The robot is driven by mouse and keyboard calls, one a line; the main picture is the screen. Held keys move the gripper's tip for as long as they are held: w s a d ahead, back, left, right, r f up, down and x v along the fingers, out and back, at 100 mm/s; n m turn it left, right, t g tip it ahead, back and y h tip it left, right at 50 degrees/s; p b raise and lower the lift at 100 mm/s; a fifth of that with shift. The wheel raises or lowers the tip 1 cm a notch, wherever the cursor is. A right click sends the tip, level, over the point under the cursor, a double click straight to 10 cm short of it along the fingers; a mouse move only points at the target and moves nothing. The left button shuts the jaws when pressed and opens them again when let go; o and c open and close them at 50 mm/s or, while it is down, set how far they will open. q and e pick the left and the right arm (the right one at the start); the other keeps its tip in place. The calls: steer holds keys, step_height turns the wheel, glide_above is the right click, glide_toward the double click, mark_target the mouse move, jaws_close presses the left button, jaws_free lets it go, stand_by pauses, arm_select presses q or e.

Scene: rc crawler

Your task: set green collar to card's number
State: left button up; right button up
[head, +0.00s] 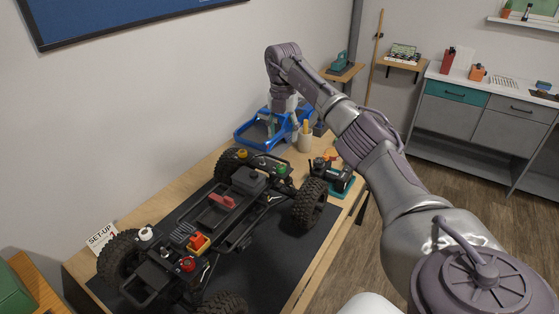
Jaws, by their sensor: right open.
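The RC crawler (220,205) stands on a dark mat on the wooden bench. A green collar (281,169) sits at its far right corner, beside the far right wheel. A yellow collar (241,153) is at the far left corner, a white one (145,233) at the near left and a red one (187,263) at the near right. The set-up card (101,238) stands against the wall at the left; its number is too small and partly hidden to read surely. My right gripper (293,127) is open above the blue tray, beyond the crawler and apart from the green collar. My left gripper is out of view.
A blue tray (249,134) and a cup of tools (305,138) stand at the bench's far end. A dark and teal power tool (336,174) lies right of the crawler. My right arm crosses the right side. The mat's near right part (275,250) is clear.

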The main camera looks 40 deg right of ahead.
steer(key=p, duration=0.1)
glide_above(281, 166)
steer(key=f, duration=0.4)
steer(key=shift+s+a, duration=0.1)
steer(key=shift+s, duration=0.2)
step_height(281, 166, down, 6)
steer(key=shift+w+f+p, duration=0.1)
steer(key=shift+w+p, duration=0.05)
steer(key=shift+p, duration=0.6)
steer(key=shift+f, duration=0.75)
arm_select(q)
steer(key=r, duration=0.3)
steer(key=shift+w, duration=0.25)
arm_select(e)
jaws_close()
